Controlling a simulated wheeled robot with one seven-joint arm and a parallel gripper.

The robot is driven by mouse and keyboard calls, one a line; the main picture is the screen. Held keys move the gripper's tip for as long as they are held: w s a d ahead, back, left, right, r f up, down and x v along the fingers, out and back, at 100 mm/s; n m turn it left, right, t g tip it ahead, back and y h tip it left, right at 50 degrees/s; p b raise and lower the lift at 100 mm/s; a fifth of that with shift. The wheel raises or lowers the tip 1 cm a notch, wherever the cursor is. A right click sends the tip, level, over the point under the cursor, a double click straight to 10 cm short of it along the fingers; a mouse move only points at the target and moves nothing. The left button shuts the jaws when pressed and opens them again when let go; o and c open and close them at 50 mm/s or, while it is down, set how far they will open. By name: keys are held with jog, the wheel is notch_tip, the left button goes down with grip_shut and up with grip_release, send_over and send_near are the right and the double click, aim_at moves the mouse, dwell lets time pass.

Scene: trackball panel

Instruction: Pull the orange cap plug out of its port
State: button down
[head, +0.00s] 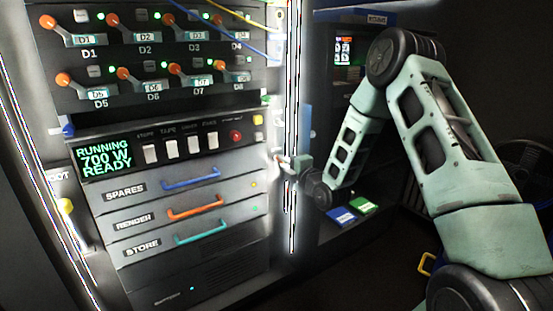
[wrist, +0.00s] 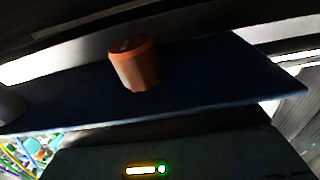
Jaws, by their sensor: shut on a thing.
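The orange cap plug (wrist: 135,65) shows in the wrist view, upper left of centre, as a short ribbed cylinder against a dark blue panel (wrist: 220,80). Its port is hidden, so I cannot tell whether it is seated. My gripper (head: 285,162) is small in the head view, at the right edge of the rack, just below a blue panel (head: 305,122). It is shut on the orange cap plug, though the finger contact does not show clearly. A small reddish spot shows at the fingertips in the head view.
The rack (head: 165,120) on the left carries orange-tipped levers, a green display (head: 103,158) and drawers with blue, orange and teal handles. A bright strip (head: 291,100) runs along its edge. Blue and green boxes (head: 342,215) lie low beyond my gripper. Coloured cables (wrist: 25,155) show lower left in the wrist view.

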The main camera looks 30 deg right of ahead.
jog(key=shift+s+d+b, duration=0.1)
jog(key=shift+s+b, duration=0.25)
jog(key=shift+s, duration=1.75)
jog(key=s+b, duration=0.3)
jog(key=s, duration=0.6)
jog(key=shift+d, duration=0.15)
